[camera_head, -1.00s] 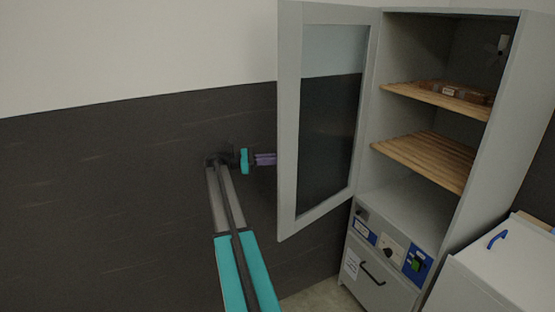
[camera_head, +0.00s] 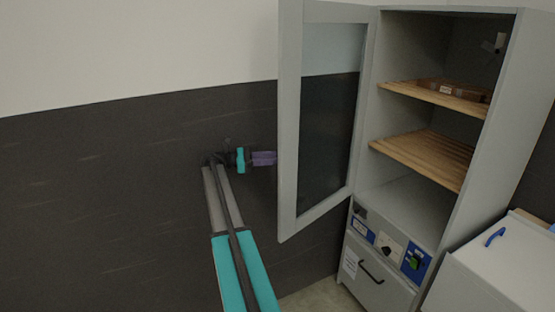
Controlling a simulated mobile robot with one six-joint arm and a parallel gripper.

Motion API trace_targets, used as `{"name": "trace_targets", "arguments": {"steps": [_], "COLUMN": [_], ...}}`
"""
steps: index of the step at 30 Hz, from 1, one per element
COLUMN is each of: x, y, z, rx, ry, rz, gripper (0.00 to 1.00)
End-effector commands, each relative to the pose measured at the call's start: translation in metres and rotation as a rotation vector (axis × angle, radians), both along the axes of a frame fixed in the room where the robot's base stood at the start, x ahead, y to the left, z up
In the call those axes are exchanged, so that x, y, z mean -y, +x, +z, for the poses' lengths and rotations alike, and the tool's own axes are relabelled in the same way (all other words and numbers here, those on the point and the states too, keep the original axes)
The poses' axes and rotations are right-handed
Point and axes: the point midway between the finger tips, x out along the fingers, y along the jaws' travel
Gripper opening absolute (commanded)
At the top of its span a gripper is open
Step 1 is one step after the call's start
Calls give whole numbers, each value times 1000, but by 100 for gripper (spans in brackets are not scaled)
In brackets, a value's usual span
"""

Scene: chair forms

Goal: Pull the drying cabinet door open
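The drying cabinet (camera_head: 466,150) is tall and grey and stands at the right. Its door (camera_head: 289,130), a grey frame with a glass pane, stands wide open, swung out to the left on its hinge beside the shelves. My gripper (camera_head: 266,158) is at the left side of the door, near its outer edge. Its purple end reaches the door frame in the picture; the fingertips and any handle there are hidden behind the frame. I cannot tell whether the gripper touches or holds anything.
Inside the cabinet are slatted wooden shelves (camera_head: 425,158), the upper one bearing small brownish objects (camera_head: 447,90). Below is a control panel (camera_head: 390,248) and a drawer with a black handle (camera_head: 371,274). A white unit with a blue handle (camera_head: 495,237) stands at the right. The dark wall is behind my arm.

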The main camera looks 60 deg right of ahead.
Motion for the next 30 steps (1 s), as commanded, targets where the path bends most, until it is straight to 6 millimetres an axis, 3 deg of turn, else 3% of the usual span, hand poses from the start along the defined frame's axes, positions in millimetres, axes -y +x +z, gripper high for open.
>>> {"name": "trace_targets", "arguments": {"steps": [13,27,30], "x": [-36,-44,-44], "y": [40,47,47], "z": [-2,1,1], "rx": [-1,-1,1], "ry": [-1,-1,-3], "rz": [1,-1,1], "gripper": [31,31,14]}}
